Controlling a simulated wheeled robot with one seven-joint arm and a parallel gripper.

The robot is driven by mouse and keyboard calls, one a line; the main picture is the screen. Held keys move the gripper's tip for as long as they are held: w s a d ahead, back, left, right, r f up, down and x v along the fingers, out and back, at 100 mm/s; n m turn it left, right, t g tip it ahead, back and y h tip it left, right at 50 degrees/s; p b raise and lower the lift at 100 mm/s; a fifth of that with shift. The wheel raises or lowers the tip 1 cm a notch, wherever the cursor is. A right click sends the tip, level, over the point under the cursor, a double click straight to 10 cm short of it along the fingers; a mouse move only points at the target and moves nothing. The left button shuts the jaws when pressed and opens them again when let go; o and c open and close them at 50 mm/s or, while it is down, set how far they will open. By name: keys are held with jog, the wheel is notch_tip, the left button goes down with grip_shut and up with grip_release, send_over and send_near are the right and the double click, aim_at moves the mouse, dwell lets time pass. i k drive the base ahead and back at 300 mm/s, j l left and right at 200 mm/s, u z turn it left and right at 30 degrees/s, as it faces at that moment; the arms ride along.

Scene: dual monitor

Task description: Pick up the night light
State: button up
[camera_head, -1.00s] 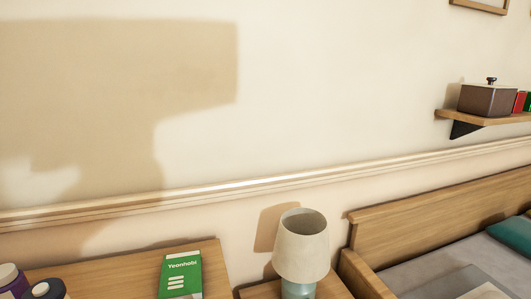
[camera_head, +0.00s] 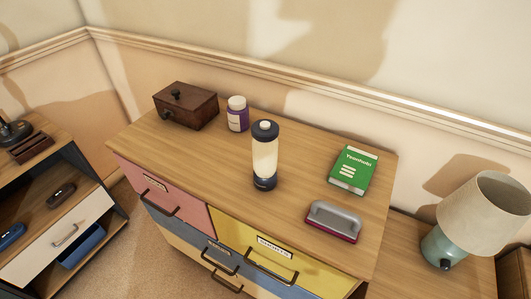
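A lantern-like night light (camera_head: 265,155) stands upright on top of the wooden dresser (camera_head: 225,160), near its middle. It has a dark cap, a pale glowing cylinder body and a dark base. A table lamp (camera_head: 480,215) with a beige shade and teal base stands on the lower nightstand at the right. My gripper is not in view.
A shelf unit (camera_head: 60,200) stands at left. The wall is close behind the dresser.

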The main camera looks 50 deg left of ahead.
aim_at(264, 143)
jog(key=k+j, duration=0.1)
jog(key=j, duration=0.9)
jog(key=k+j, duration=0.15)
jog(key=j, duration=0.35)
jog(key=u, duration=0.05)
